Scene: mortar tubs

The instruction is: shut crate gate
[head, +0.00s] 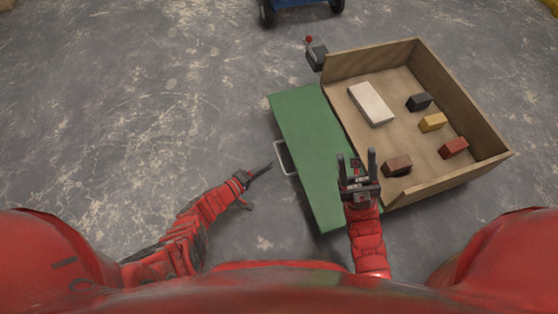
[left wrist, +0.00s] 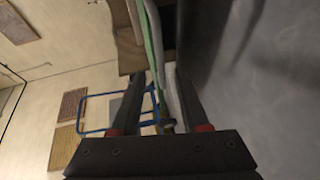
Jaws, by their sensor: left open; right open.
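The wooden crate (head: 455,80) stands at the right in the head view. Its green gate (head: 308,140) is swung down open on the crate's left side. A pale metal handle (head: 283,158) sits on the gate's outer edge. My left gripper (head: 259,187) is open and empty, just left of and below the handle, apart from it. In the left wrist view, the gate (left wrist: 151,40) shows nearly edge-on beyond the fingers. My right gripper (head: 356,157) is open and empty, over the area where gate and crate meet at the near side, hiding part of both.
In the crate lie a white block (head: 371,104), a black block (head: 419,101), a yellow block (head: 432,122), a red block (head: 454,148) and a brown block (head: 397,166). A red-knobbed lever (head: 316,53) is at the crate's far left corner. A blue cart (head: 300,5) stands behind. Floor at left is clear.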

